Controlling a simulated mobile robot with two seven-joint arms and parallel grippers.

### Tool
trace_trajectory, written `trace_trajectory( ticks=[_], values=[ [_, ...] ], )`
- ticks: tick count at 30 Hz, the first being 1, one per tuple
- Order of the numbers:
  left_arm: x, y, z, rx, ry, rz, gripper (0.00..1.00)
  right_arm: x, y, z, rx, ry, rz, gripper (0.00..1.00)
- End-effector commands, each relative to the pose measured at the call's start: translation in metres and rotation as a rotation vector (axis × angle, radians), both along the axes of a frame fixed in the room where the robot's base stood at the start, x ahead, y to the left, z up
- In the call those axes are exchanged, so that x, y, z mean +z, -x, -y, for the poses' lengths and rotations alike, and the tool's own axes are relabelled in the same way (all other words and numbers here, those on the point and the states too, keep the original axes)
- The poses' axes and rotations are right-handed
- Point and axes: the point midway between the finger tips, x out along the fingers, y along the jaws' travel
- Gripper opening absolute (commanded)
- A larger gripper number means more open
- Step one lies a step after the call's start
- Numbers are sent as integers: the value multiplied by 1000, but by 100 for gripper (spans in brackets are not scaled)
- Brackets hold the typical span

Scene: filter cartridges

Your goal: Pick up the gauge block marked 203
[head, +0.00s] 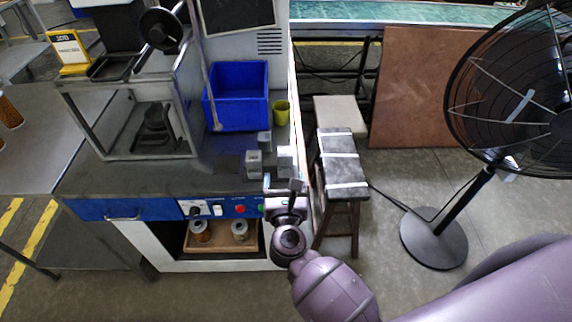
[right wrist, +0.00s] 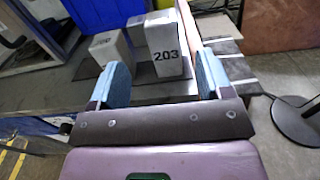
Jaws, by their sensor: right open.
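The gauge block marked 203 (right wrist: 166,52) is a grey upright block in the right wrist view, its number facing me. It appears between and beyond the two blue-padded fingers of my right gripper (right wrist: 160,74). In the head view the matching block (head: 285,160) stands near the bench's right edge, just beyond my right gripper (head: 283,184), which partly covers it. The right gripper is open and empty. A second grey block (right wrist: 107,46) stands to the left, and a third (right wrist: 137,28) is behind. My left gripper is not in view.
A blue bin (head: 237,100) and a yellow-green cup (head: 281,112) stand behind the blocks. A clear-walled cabinet (head: 130,125) is on the left of the bench. A stool (head: 341,165) and a black fan (head: 434,237) stand to the right.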

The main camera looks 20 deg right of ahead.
Motion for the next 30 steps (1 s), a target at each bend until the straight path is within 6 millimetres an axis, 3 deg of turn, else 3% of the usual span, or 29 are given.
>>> trace_trajectory(
  ticks=[9,16,24,30],
  values=[
    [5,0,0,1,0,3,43,2,-41,12,1,5,3,72],
    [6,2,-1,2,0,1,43,2,-53,17,1,6,2,72],
    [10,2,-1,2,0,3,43,3,-85,29,1,9,2,72],
    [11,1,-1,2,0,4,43,2,-96,32,0,7,1,72]
  ],
)
